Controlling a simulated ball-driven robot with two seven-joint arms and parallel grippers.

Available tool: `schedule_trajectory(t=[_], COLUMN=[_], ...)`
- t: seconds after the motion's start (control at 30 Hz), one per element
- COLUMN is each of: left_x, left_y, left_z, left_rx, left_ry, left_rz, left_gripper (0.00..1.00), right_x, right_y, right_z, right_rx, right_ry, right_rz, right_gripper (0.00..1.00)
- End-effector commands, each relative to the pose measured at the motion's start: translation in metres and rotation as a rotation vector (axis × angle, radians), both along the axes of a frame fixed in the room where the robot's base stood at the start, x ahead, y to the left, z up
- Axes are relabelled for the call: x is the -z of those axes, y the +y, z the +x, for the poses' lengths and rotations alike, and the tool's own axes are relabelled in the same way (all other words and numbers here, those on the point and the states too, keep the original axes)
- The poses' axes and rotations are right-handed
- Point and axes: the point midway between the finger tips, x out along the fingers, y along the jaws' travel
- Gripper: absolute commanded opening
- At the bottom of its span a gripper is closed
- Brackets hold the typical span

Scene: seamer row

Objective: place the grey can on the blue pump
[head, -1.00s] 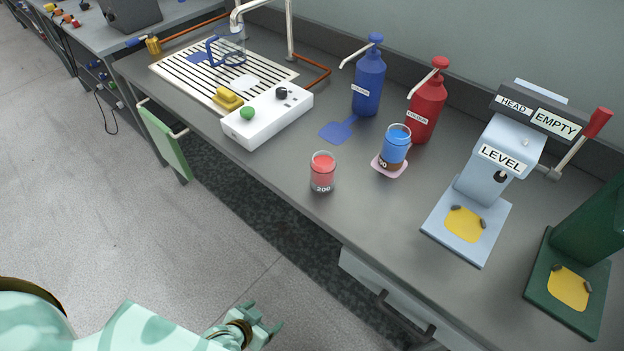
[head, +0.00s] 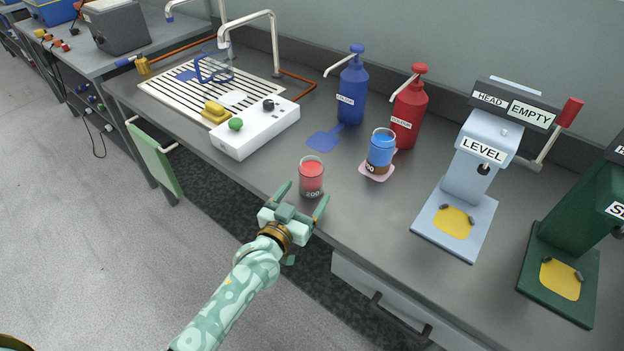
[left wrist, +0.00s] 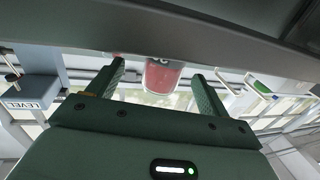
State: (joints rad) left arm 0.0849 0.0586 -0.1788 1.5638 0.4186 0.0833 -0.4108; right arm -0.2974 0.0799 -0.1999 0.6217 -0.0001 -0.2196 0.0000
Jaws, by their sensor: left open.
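The blue pump bottle (head: 352,92) stands near the wall, its spout pointing left, with a flat blue patch (head: 322,139) on the counter before it. No plainly grey can shows. A small clear container with red contents and a greyish lower band marked 200 (head: 312,178) stands upright near the counter's front edge. My left gripper (head: 303,198) is open, its fingers pointing at this container from the front edge. In the left wrist view the red container (left wrist: 162,76) shows between and beyond the fingers. My right gripper is not in view.
A blue-and-brown container (head: 380,152) stands on a pink patch, with a red pump bottle (head: 408,112) behind. A white box with a green knob (head: 255,128) is left. A pale blue LEVEL machine (head: 470,175) and green machine (head: 570,240) stand right.

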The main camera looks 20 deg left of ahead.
Motion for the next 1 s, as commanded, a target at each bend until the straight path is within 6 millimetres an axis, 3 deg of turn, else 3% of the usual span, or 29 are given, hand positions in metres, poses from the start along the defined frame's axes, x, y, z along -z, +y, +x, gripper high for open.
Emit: schedule_trajectory(t=[0.4,0.67,0.87,1.0], left_x=[-0.005,-0.008,-0.008,-0.008], left_y=[0.000,0.000,0.000,0.000], left_z=[0.052,0.055,0.055,0.055], left_rx=[-0.001,-0.001,-0.001,-0.001], left_ry=[0.002,0.001,0.001,0.000], left_rz=[-0.001,0.000,0.000,0.000], left_gripper=[0.79,0.79,0.25,0.20], right_x=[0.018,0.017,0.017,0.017], right_y=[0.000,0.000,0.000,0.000], right_z=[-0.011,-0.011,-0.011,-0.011], right_rx=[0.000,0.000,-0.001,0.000], right_ry=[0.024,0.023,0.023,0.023], right_rz=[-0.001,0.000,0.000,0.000], right_gripper=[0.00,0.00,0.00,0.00])
